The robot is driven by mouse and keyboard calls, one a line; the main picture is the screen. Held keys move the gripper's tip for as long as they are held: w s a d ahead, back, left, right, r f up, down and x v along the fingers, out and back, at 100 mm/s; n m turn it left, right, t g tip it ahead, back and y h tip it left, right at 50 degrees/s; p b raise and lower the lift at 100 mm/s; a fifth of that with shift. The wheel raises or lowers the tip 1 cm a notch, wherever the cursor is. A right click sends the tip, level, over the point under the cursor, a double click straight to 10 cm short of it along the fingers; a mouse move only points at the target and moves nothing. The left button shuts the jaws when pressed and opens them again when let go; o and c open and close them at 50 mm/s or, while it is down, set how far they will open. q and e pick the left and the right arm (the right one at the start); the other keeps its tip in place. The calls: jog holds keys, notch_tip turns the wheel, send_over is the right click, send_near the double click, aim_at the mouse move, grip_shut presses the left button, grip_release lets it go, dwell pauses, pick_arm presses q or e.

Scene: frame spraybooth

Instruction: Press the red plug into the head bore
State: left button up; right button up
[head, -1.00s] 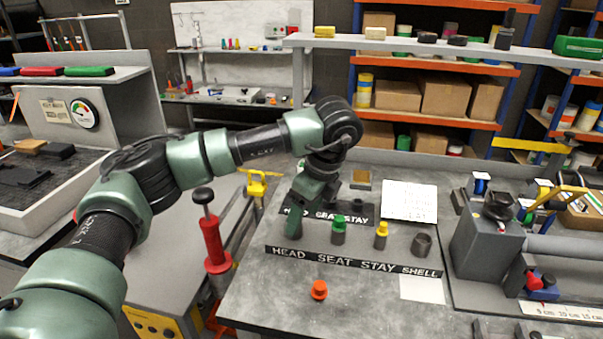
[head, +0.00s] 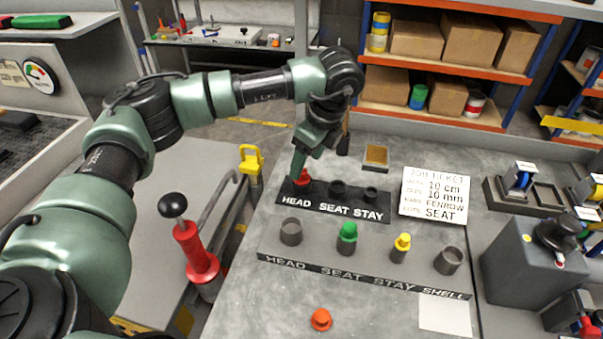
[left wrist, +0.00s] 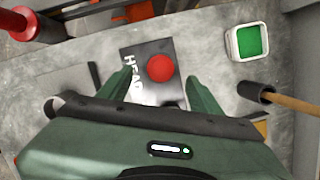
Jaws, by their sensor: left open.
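The red plug (head: 303,180) stands at the HEAD place of the black back rack (head: 318,203). In the left wrist view the round red plug (left wrist: 159,67) shows between the fingers. My left gripper (head: 298,172) is open, with its fingers on either side of the plug; I cannot tell whether they touch it. The left wrist view shows the gripper (left wrist: 160,72) pointing down over the rack. The grey head bore (head: 291,232) stands empty behind the HEAD label of the front block (head: 365,275). My right gripper is not in view.
A green plug (head: 347,238) and a yellow plug (head: 401,248) stand at SEAT and STAY. The grey shell bore (head: 449,261) is at the right. An orange plug (head: 320,320) is on the bench in front. A wooden-handled brush (left wrist: 290,102) stands close behind the gripper.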

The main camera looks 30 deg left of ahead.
pick_arm(q)
jog(key=p+x, duration=0.1)
jog(key=x, duration=0.2)
jog(key=shift+w+a+f, duration=0.1)
jog(key=shift+a+f, duration=0.15)
jog(key=shift+f, duration=0.4)
grip_shut()
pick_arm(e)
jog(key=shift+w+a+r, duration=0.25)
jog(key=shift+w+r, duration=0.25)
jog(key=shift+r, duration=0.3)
pick_arm(q)
jog(key=shift+r, duration=0.15)
